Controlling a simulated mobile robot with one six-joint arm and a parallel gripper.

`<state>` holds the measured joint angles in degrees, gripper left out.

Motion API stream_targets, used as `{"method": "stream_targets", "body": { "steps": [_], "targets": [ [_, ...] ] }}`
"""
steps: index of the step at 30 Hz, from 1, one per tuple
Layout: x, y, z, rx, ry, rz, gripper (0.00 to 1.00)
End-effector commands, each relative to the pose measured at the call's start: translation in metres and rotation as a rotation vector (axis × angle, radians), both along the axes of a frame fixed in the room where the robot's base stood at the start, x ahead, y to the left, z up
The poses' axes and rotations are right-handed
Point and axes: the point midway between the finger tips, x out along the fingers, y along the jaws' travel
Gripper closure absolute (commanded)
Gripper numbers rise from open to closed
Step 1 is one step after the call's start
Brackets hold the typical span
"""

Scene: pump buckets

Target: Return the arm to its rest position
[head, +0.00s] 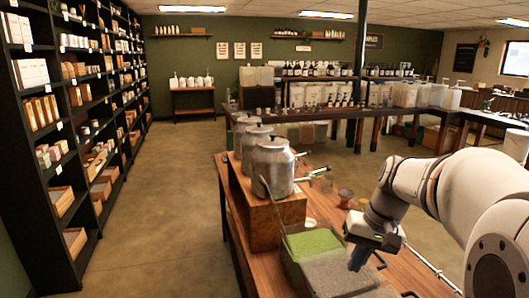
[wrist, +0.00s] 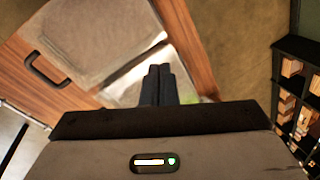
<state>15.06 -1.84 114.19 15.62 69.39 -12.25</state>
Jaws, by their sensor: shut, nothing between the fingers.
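My arm (head: 430,190) reaches in from the right of the head view over the wooden table. My gripper (head: 358,260) points down above the grey-filled bucket at the table's near end. In the wrist view the two dark fingers of my gripper (wrist: 159,72) are together with nothing between them. A bucket with green contents (head: 313,242) stands just behind the grey-filled bucket (head: 338,276). The grey contents also show in the wrist view (wrist: 98,40), beside a dark handle (wrist: 45,72).
Metal canisters (head: 272,168) with taps stand on a wooden riser (head: 262,215) left of my arm. Small cups (head: 345,197) stand on the table behind my gripper. A tall shelf (head: 75,130) lines the left wall. The floor (head: 165,220) between shelf and table is clear.

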Motion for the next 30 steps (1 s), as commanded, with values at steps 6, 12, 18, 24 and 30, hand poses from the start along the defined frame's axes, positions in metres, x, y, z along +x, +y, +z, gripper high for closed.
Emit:
{"method": "stream_targets", "body": {
  "steps": [6,12,18,24,30],
  "targets": [
    [-0.061,0.029,-0.012,-0.130,-0.072,0.046,1.00],
    [-0.108,0.043,-0.030,-0.221,-0.150,0.088,1.00],
    [-0.133,0.047,-0.044,-0.266,-0.202,0.115,1.00],
    [-0.137,0.047,-0.047,-0.274,-0.212,0.119,1.00],
    [-0.137,0.047,-0.047,-0.274,-0.211,0.118,1.00]
  ]
}}
